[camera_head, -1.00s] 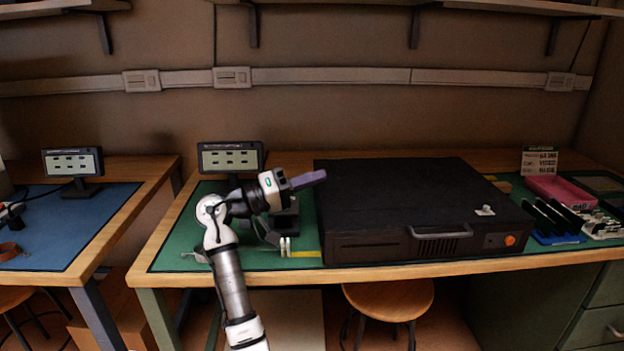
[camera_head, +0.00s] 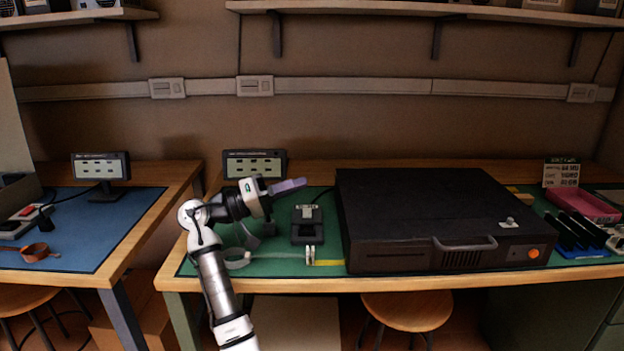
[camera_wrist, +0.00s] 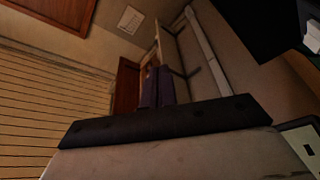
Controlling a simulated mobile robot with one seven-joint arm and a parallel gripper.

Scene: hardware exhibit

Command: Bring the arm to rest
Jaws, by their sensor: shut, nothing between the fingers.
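My arm reaches up from the bottom of the head view over the left part of the green mat, bent at the elbow. My gripper (camera_head: 289,186) points to the right, shut and empty, above the mat and left of the black computer case. In the wrist view, the dark shut fingers (camera_wrist: 158,88) show near the middle, with the room's wall and a wooden door beyond and nothing held.
The large black case (camera_head: 386,259) fills the middle of the bench. A small dark device (camera_head: 307,234) stands left of it. A small monitor (camera_head: 254,164) is behind my wrist. A pink tray (camera_head: 583,206) is at right. A stool (camera_head: 407,309) is under the bench.

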